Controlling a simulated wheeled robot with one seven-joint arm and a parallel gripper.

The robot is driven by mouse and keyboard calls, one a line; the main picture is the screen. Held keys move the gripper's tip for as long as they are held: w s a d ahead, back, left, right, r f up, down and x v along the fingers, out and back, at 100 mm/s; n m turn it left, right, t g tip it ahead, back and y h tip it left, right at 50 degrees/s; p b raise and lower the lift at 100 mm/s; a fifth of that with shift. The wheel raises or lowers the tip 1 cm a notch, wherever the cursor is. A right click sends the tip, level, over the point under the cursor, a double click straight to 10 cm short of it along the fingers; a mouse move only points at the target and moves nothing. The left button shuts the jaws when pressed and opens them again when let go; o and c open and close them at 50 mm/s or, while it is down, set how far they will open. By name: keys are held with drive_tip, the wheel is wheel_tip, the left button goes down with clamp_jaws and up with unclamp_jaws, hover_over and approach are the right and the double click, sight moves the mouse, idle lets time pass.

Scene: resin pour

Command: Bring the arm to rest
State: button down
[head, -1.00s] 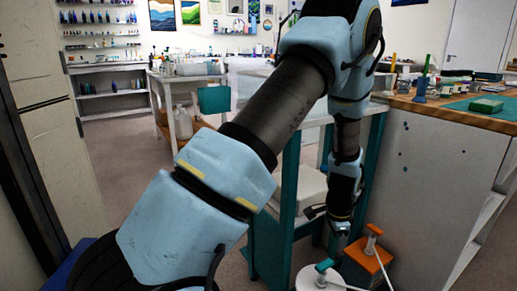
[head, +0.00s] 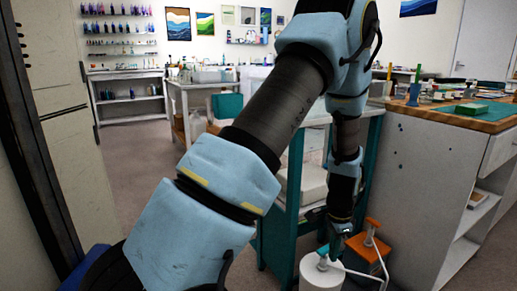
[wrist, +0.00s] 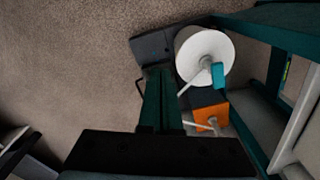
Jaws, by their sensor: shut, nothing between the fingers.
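My arm reaches forward and bends down, with my gripper (head: 338,243) low in front of the teal cart. In the wrist view my gripper (wrist: 159,80) shows as two dark teal fingers together, with nothing between them. In the head view it hangs just above and beside a white tub (head: 318,275) with a teal pump head. An orange container (head: 368,253) with an orange pump head stands to the right. In the wrist view the white tub (wrist: 193,45) and orange container (wrist: 203,116) lie right of the fingers. I cannot tell whether the fingers touch anything.
The teal cart (head: 292,225) stands close behind my forearm. A white workbench (head: 420,170) with a wooden top carries a green mat and several tools at right. A tall pale cabinet (head: 60,130) is near at left. Open floor (head: 130,165) lies between them.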

drive_tip(key=w+a+r+n, duration=0.1)
drive_tip(key=a+r+n, duration=0.85)
drive_tip(key=a, duration=0.65)
drive_tip(key=s+a+r+n+t, duration=0.1)
drive_tip(key=s+a+r+n, duration=0.25)
drive_tip(key=a, duration=0.25)
drive_tip(key=s+a+r+n+t, duration=0.1)
drive_tip(key=s+a+r+n, duration=0.1)
drive_tip(key=a+r, duration=0.25)
wheel_tip(320, 180, up, 25)
drive_tip(key=a+p, duration=0.1)
drive_tip(key=p, duration=2.5)
drive_tip(key=shift+s+r, duration=0.15)
drive_tip(key=shift+s, duration=0.15)
